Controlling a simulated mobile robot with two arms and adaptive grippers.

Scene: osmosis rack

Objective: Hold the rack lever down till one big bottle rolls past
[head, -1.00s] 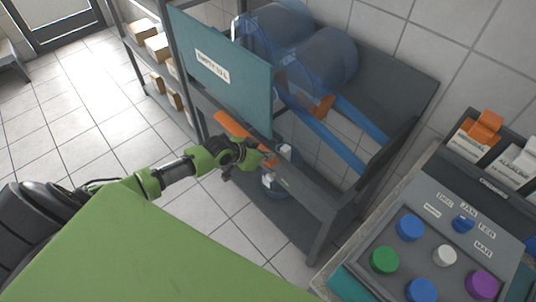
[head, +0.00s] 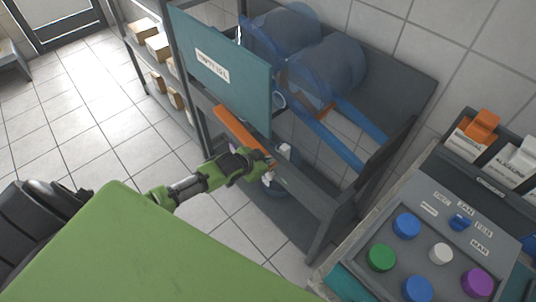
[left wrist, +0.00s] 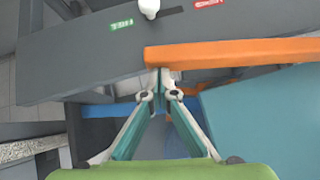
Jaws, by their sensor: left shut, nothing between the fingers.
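The orange rack lever (head: 236,128) slants along the front of the dark rack, below the teal panel. It also crosses the left wrist view (left wrist: 235,52). My left gripper (head: 268,161) is shut and empty at the lever's near end. In the left wrist view its closed tips (left wrist: 160,84) meet by the lever's end; I cannot tell whether they touch it. Two big clear blue bottles lie on the rack: a rear one (head: 283,28) and a front one (head: 335,72) over the blue rails (head: 335,143). An orange stop (head: 325,110) shows partly under the front bottle. My right gripper is out of view.
A teal panel (head: 220,65) covers the rack's left front. A white knob (left wrist: 149,7) sits between green and red labels. A button console (head: 440,225) stands at the right. Boxes (head: 158,46) sit on shelves at the left.

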